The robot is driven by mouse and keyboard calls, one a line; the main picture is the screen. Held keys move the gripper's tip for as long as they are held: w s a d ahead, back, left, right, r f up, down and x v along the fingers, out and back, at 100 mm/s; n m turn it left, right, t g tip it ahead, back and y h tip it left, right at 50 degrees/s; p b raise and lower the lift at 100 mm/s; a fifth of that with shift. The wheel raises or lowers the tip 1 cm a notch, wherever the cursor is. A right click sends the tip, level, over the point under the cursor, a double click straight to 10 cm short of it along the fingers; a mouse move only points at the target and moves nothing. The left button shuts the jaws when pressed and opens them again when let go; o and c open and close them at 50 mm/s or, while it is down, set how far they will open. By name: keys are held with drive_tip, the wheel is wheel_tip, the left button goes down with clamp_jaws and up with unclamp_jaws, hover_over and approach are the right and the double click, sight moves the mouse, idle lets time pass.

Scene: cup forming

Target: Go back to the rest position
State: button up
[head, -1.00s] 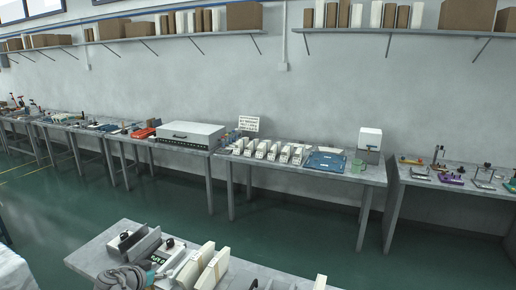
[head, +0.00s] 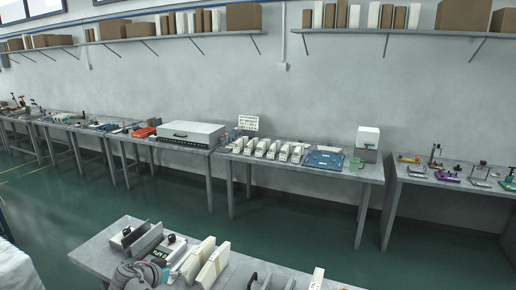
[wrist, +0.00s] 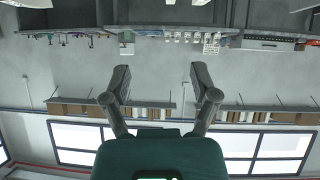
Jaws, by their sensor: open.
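My gripper (wrist: 160,76) shows in the wrist view with its two fingers spread wide apart. Nothing is between the fingers. The wrist view is upside down, and behind the fingers are the bare wall, the wall shelves and bright windows, all some way off. A grey part of my arm with a teal band (head: 142,275) shows at the bottom left of the head view, in front of the near bench (head: 90,257). The fingers cannot be made out in the head view.
The near bench carries a grey angled holder (head: 145,240), a device with a green display (head: 170,250) and white upright blocks (head: 212,265). The far bench (head: 345,176) holds a row of white units, a blue tray (head: 325,159) and a green cup (head: 355,164). Green floor between is clear.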

drive_tip(key=s+d+f+n+g+y, duration=0.1)
drive_tip(key=d+f+g, duration=0.1)
drive_tip(key=d, duration=1.1)
drive_tip(key=s+d+f+n+g+y, duration=0.1)
drive_tip(key=s+d+f+g+y, duration=0.1)
drive_tip(key=d, duration=1.2)
drive_tip(key=s+d+f+n+g+y, duration=0.1)
drive_tip(key=d+f+g, duration=0.3)
drive_tip(key=d, duration=1)
drive_tip(key=shift+s+d+f+n+g, duration=0.15)
drive_tip(key=shift+s+f+n+g, duration=0.15)
drive_tip(key=shift+n+g, duration=0.25)
drive_tip(key=shift+s+d+y, duration=0.4)
drive_tip(key=shift+s+d, duration=0.1)
drive_tip(key=shift+d, duration=0.15)
drive_tip(key=s+f+g+b, duration=0.1)
drive_tip(key=s+f+b, duration=0.2)
drive_tip(key=f+b, duration=0.4)
drive_tip(key=shift+d, duration=0.15)
